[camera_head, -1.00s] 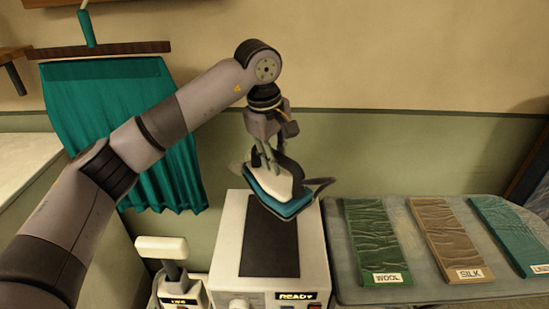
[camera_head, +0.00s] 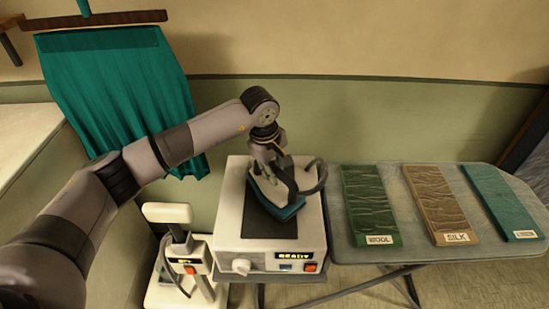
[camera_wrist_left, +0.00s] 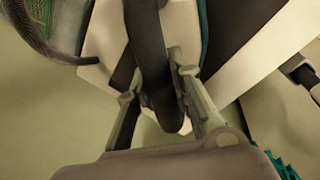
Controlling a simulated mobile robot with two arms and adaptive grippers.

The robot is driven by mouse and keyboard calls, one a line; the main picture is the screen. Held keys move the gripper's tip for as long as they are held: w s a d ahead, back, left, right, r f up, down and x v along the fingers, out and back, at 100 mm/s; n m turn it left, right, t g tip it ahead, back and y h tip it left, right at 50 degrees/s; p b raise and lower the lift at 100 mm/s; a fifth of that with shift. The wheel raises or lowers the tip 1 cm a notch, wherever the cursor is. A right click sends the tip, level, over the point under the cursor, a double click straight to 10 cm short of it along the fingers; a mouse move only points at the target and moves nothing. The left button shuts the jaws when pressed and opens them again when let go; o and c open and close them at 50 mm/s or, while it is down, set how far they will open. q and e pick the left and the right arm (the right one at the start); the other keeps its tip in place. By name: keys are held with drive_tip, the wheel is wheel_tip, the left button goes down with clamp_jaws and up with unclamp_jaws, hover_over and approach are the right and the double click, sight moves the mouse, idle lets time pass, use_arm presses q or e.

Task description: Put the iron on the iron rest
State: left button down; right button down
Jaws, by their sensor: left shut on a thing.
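The iron (camera_head: 291,211) has a pale body, a teal sole edge and a dark handle. My left gripper (camera_head: 270,174) is shut on its handle and holds it over the dark plate (camera_head: 258,222) on top of the white iron rest (camera_head: 230,215). The iron covers the back part of the plate. I cannot tell whether its sole touches the plate. In the left wrist view, the fingers of my left gripper (camera_wrist_left: 154,85) are on both sides of the dark handle (camera_wrist_left: 145,35). My right gripper is not in view.
A dark cord (camera_head: 318,170) loops at the iron's right. The ironing board (camera_head: 410,235) at right bears green wool (camera_head: 370,203), brown silk (camera_head: 440,200) and teal cloth (camera_head: 503,200) panels. A white-topped device (camera_head: 167,212) stands left of the rest. A teal curtain (camera_head: 120,95) hangs behind.

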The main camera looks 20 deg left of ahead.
use_arm(q)
drive_tip(key=shift+w+f, duration=0.1)
drive_tip(key=shift+f, duration=0.05)
drive_tip(key=shift+f, duration=0.2)
drive_tip(key=c, duration=1.4)
unclamp_jaws()
drive_tip(key=shift+c, duration=0.2)
